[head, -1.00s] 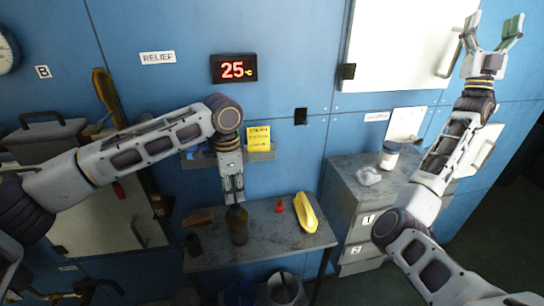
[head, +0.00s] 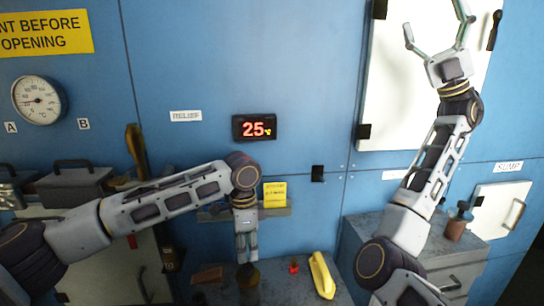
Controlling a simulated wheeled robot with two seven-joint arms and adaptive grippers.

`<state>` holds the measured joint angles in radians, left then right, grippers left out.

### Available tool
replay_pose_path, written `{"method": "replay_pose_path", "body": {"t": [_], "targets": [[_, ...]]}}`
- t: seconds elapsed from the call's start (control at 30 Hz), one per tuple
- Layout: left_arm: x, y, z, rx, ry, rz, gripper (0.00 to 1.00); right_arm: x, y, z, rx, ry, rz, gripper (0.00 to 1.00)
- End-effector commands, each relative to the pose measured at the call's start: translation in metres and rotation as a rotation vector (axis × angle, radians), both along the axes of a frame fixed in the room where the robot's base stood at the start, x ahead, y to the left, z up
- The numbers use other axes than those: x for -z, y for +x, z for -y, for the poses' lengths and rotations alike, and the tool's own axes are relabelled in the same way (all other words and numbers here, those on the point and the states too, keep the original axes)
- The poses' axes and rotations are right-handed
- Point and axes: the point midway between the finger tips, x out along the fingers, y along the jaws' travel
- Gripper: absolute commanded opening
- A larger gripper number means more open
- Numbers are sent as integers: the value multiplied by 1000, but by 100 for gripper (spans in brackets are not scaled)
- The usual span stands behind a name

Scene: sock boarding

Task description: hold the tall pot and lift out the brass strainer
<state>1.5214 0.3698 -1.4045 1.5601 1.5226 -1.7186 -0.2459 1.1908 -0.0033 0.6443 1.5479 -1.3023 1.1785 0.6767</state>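A dark, brownish tall pot (head: 247,277) stands on the grey bench below the wall display. My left gripper (head: 246,258) points straight down at the pot's top. The fingers are close together and the pot's mouth is hidden behind them, so I cannot tell whether they touch or grip anything. I cannot make out the brass strainer. My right gripper (head: 437,32) is raised high in front of a white wall door, with its fingers spread wide and nothing between them.
A yellow object (head: 321,275) and a small red item (head: 294,266) are on the bench right of the pot. A brown block (head: 207,275) is to its left. A brown jar (head: 456,224) stands on the grey cabinet at right. A wall shelf (head: 275,212) is behind my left forearm.

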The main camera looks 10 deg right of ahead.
Motion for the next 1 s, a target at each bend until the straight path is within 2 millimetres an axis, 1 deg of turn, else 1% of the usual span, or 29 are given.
{"method": "replay_pose_path", "body": {"t": [0.03,0.1,0.27,0.47,0.67,0.7,0.77,1.0], "targets": [[0,0,0,0,0,0,36,8,6,-12,35,-36,2,77],[0,0,0,0,0,0,36,19,12,-27,88,-88,12,77],[0,0,0,0,0,0,36,47,29,-57,203,-199,36,77],[0,0,0,0,0,0,36,89,48,-91,327,-339,76,77],[0,0,0,0,0,0,36,135,64,-123,431,-481,132,77],[0,0,0,0,0,0,36,145,67,-129,449,-510,144,77],[0,0,0,0,0,0,36,159,70,-138,476,-552,166,77],[0,0,0,0,0,0,36,220,81,-174,558,-720,265,77]]}}
